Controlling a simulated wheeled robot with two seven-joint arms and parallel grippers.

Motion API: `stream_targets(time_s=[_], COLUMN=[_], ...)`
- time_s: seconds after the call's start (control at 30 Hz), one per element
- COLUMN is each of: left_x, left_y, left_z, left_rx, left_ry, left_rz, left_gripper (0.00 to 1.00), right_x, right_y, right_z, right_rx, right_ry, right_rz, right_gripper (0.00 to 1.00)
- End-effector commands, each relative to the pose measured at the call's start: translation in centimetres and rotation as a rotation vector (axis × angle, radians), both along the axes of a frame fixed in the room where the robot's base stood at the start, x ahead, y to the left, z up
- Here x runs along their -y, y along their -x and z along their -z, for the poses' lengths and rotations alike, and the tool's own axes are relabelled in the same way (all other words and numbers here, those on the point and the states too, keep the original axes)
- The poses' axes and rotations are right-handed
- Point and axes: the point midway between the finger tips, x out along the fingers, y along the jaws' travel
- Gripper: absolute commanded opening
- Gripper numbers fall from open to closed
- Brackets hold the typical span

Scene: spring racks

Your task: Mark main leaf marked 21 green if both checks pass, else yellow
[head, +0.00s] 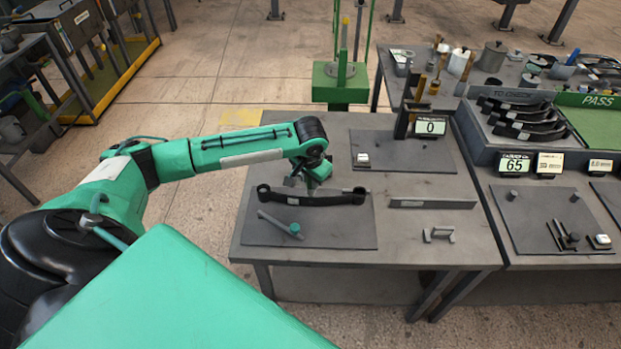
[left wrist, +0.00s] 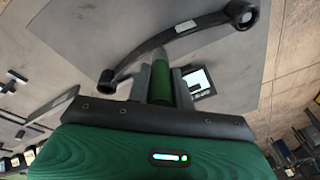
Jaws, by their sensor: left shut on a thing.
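A dark main leaf (head: 325,198) with an eye at each end lies on a grey mat (head: 350,236) on the near table. A small white label (head: 293,201) sits on it, too small to read. The leaf also shows in the left wrist view (left wrist: 165,42). My left gripper (head: 312,180) is just behind the leaf's middle. In the left wrist view its fingers (left wrist: 162,82) are shut on a green marker (left wrist: 161,80), whose grey tip is close to the leaf; I cannot tell if they touch. My right gripper is not in view.
A grey rod with a green end (head: 282,226) lies in front of the leaf. A flat bar (head: 432,204) and a small bracket (head: 439,234) lie to the right. Displays read 0 (head: 431,127) and 65 (head: 514,166). Several leaves lie by a green PASS area (head: 600,125).

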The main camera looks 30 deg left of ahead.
Motion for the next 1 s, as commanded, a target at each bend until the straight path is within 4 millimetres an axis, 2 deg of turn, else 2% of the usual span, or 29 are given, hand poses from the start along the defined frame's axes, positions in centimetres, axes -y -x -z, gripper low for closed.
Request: stream_targets(time_s=[1.0], left_x=[0.0], left_y=[-0.02], left_z=[0.75], left_rx=[0.0], left_ry=[0.0], left_rz=[0.0], left_gripper=[0.02], right_x=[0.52], right_y=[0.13], right_z=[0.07], right_rx=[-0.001], right_ry=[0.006], right_rz=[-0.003], right_gripper=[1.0])
